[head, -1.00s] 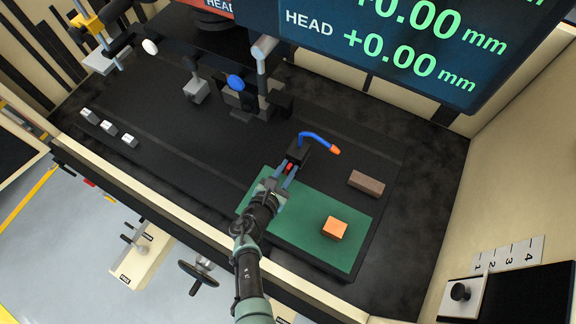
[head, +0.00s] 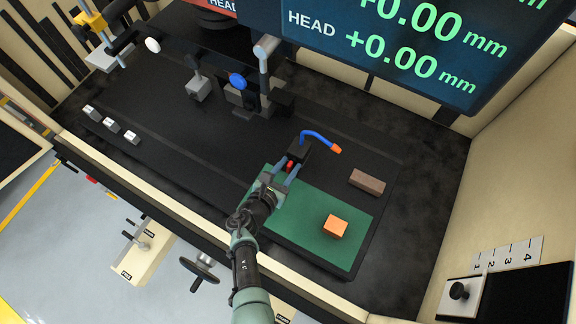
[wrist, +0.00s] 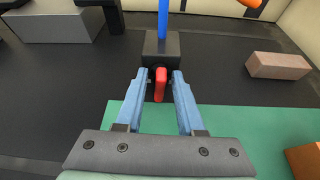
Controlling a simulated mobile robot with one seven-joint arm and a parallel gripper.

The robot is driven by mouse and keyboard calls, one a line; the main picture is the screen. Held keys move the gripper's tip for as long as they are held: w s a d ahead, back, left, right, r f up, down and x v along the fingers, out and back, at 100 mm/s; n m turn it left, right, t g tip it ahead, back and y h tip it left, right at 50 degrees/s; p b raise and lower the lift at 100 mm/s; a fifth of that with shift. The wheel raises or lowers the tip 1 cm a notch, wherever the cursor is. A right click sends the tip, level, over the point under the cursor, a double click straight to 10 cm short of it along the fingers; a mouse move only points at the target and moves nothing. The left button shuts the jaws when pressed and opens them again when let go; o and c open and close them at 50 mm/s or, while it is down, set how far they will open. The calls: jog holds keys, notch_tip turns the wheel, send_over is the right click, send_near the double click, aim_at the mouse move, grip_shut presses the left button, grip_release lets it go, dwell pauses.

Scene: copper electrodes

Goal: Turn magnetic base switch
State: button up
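The magnetic base is a dark block (head: 298,151) on the black table, with a blue hose ending in an orange nozzle (head: 336,149). Its red switch lever (wrist: 160,86) sticks out of the block's near face and also shows small in the head view (head: 289,166). My gripper (wrist: 160,76) is open, its two blue fingers on either side of the lever. A gap shows between each finger and the lever. The fingertips are close to the block's near face; I cannot tell if they touch it. In the head view my gripper (head: 286,167) reaches the block from the lower left.
A green mat (head: 300,225) lies below and right of the base, with an orange block (head: 335,226) on it. A brown block (head: 367,182) lies to the right. Metal fixtures (head: 240,90) stand behind left. A display (head: 400,40) hangs at the back.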

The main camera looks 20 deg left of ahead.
jog(key=p+v, duration=0.2)
jog(key=v, duration=1.1)
dwell(0.4)
